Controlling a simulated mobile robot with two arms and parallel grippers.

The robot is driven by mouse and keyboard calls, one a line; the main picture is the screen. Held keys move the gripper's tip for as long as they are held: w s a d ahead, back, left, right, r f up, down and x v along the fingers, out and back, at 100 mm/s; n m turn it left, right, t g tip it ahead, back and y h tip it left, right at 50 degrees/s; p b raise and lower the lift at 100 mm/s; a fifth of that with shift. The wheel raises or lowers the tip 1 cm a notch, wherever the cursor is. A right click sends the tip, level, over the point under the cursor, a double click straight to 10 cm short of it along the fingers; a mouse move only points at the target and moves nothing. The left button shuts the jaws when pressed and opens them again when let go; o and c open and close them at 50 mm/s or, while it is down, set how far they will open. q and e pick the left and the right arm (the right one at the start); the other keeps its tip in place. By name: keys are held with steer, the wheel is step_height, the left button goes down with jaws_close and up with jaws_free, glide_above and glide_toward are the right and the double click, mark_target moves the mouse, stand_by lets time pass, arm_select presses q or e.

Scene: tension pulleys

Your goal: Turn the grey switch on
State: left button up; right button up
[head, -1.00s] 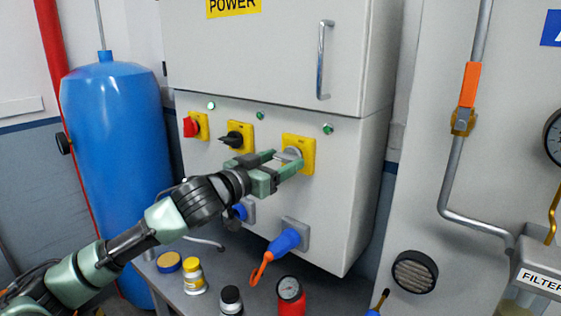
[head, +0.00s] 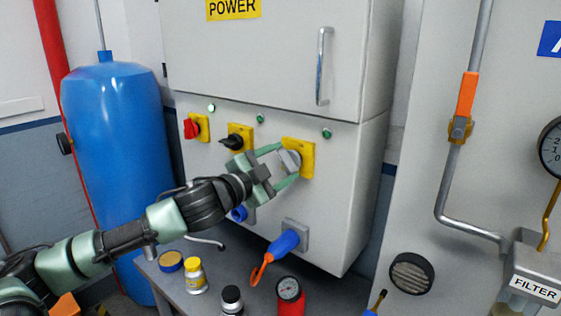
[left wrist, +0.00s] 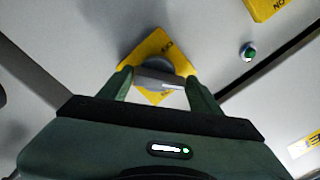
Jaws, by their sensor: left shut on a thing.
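The grey switch (head: 290,160) is a rotary knob on a yellow plate, the rightmost of three on the front of the grey power cabinet. It also shows in the left wrist view (left wrist: 160,80), between the fingers, with its yellow plate (left wrist: 152,48) behind it. My left gripper (head: 284,164) comes in from the left and is shut on the knob, with one finger at each side; it also shows in the left wrist view (left wrist: 158,88). My right gripper is not in view.
A red switch (head: 191,128) and a black switch (head: 237,139) sit left of the grey one. A blue plug (head: 284,242) sticks out below. Bottles stand on the bench, including a yellow-capped one (head: 194,276). A blue tank (head: 115,150) stands left.

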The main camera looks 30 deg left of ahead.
arm_select(q)
steer(key=m+p, duration=0.1)
steer(key=m, duration=0.3)
steer(key=shift+d+r, duration=0.1)
steer(key=shift+r, duration=0.05)
steer(key=shift+m+p, duration=0.55)
steer(key=shift+m, duration=1.25)
steer(key=o, duration=1.4)
steer(key=shift+d, duration=0.1)
